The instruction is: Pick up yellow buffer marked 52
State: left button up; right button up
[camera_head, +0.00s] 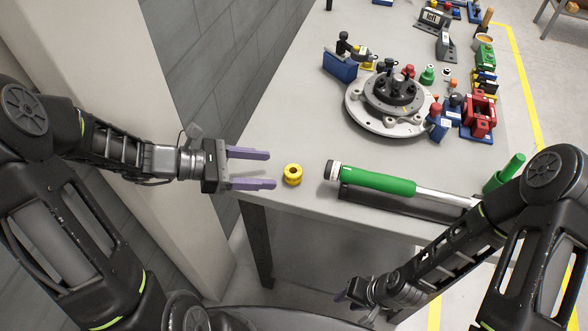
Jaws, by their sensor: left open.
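The yellow buffer (292,174) is a small round yellow piece with a dark hole in its top. It stands on the grey table near the front left edge. No number on it can be read from here. My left gripper (272,169) is open, with purple fingers pointing right toward the buffer. The buffer is just beyond the fingertips, apart from them, slightly right and below the midline between them. My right gripper (348,300) is low in front of the table, below its edge, small and partly hidden by its own arm.
A tool with a green grip (378,181) lies on a dark holder right of the buffer. A round metal fixture (388,104) stands farther back, with coloured clamps and a red block (479,115) around it. The grey table (290,120) is bare left of the fixture.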

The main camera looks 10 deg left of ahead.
aim_at(289, 171)
pick_arm(q)
jog(key=shift+x, duration=1.35)
jog(key=shift+w+d+f, duration=0.1)
jog(key=shift+w+d, duration=0.05)
jog(key=shift+d, duration=0.2)
jog(key=p+x, duration=0.1)
jog(key=x, duration=0.3)
jog(key=shift+w+d, duration=0.1)
jog(key=shift+d, duration=0.1)
jog(key=shift+c, duration=0.4)
grip_shut()
